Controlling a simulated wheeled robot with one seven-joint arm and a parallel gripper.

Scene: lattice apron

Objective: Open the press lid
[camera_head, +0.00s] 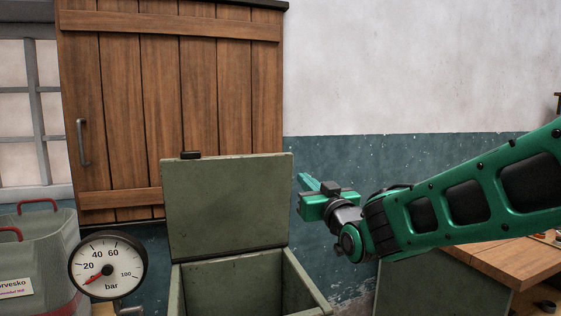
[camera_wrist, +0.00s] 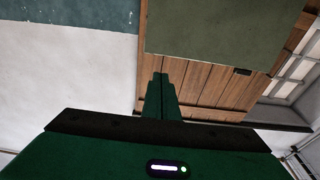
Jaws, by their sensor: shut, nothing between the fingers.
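The press lid (camera_head: 226,205) is a flat green-grey panel. It stands raised, nearly upright, at the back of the open green press box (camera_head: 305,282). A small dark handle (camera_head: 190,155) sits on the lid's top edge. In the wrist view the lid (camera_wrist: 215,30) fills the upper right, with the handle (camera_wrist: 242,71) at its edge. My green gripper (camera_head: 306,182) is in the air just right of the lid, pointing left. Its fingers (camera_wrist: 161,76) are together and empty. I see no contact with the lid. The box floor is hidden.
A round pressure gauge (camera_head: 108,265) stands in front at the left. Behind it is a grey-green container (camera_head: 45,255) with red handles. A wooden cabinet (camera_head: 170,90) hangs behind the lid. A wooden-topped bench (camera_head: 495,262) is at the right, below my arm.

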